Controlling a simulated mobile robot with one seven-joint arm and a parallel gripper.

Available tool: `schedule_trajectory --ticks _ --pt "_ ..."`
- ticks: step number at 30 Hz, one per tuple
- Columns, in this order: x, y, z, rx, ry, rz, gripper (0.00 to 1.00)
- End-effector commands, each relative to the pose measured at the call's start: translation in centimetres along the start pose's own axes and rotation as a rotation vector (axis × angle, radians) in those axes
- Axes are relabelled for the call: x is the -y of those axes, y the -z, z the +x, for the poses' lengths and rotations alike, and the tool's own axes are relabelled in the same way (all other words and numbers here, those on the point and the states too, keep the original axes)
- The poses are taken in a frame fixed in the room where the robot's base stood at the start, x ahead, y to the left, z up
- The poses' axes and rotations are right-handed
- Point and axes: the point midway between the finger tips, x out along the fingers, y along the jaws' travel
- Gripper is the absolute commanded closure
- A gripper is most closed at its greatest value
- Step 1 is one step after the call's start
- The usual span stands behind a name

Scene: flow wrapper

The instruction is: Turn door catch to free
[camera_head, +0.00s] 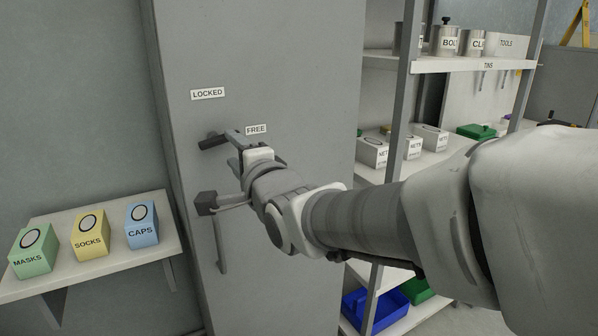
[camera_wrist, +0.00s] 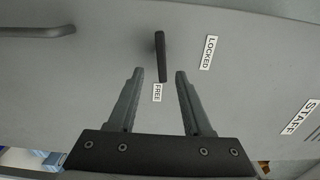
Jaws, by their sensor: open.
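The door catch (camera_head: 211,141) is a dark bar on the grey cabinet door (camera_head: 285,55). In the wrist view the catch (camera_wrist: 161,58) points towards the FREE label (camera_wrist: 157,92), and the LOCKED label (camera_wrist: 209,52) lies off to its side. My gripper (camera_head: 232,138) is at the catch in the head view and hides part of it. In the wrist view my gripper (camera_wrist: 159,74) is open, with the FREE end of the catch between the fingertips in the picture. I see no clear contact with either finger.
A long door handle (camera_head: 220,245) is below the catch and also shows in the wrist view (camera_wrist: 38,31). A shelf (camera_head: 105,262) with MASKS, SOCKS and CAPS boxes is at left. An open rack (camera_head: 402,130) with tins and bins stands at right, behind my arm.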

Motion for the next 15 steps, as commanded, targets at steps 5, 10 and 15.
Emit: schedule_trajectory --ticks 5,10,15 --pt "0.3 -0.1 -3.5 0.001 0.002 -0.002 0.5" --pt "0.2 -0.1 -6.5 0.003 0.002 -0.001 0.5" --pt "0.1 -0.2 -9.3 0.004 0.001 -0.001 0.5"
